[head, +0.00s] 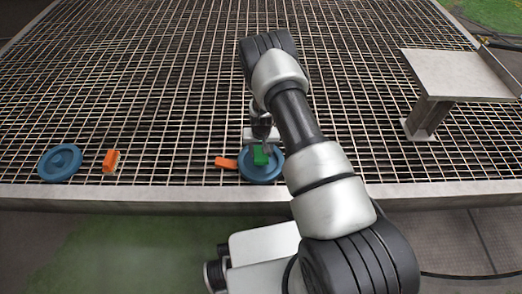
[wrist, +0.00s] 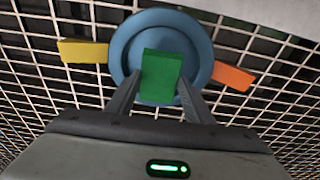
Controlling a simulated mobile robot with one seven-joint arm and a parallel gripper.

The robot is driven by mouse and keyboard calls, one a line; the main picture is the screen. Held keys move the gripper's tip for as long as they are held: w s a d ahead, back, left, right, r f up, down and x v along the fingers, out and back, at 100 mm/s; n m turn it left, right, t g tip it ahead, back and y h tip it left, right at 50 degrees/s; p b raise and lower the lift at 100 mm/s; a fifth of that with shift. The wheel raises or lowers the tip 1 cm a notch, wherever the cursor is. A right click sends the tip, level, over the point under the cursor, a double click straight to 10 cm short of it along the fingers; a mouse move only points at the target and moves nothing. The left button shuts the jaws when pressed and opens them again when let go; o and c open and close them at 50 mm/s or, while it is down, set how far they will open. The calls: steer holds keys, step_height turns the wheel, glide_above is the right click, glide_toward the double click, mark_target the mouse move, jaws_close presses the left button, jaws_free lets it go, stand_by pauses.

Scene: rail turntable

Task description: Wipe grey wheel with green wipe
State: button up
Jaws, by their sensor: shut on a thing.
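My gripper (wrist: 160,92) is shut on the green wipe (wrist: 162,72), a small green block; the wipe also shows in the head view (head: 260,156). The gripper and wipe are over a blue wheel (wrist: 125,45), which lies flat on the grating and also shows in the head view (head: 262,177). I cannot tell whether the wipe touches the wheel. A second blue wheel (head: 60,162) lies at the left of the head view. Both wheels look blue; I see no clearly grey wheel.
An orange block (wrist: 232,75) and a yellow block (wrist: 83,51) lie beside the near wheel. Another orange block (head: 111,161) is near the left wheel. A raised metal platform (head: 455,72) stands at the right. The grating (head: 140,70) beyond is clear.

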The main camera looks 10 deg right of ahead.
steer(key=shift+f+b, duration=0.6)
steer(key=shift+b, duration=0.05)
stand_by(0.7)
steer(key=shift+s, duration=0.1)
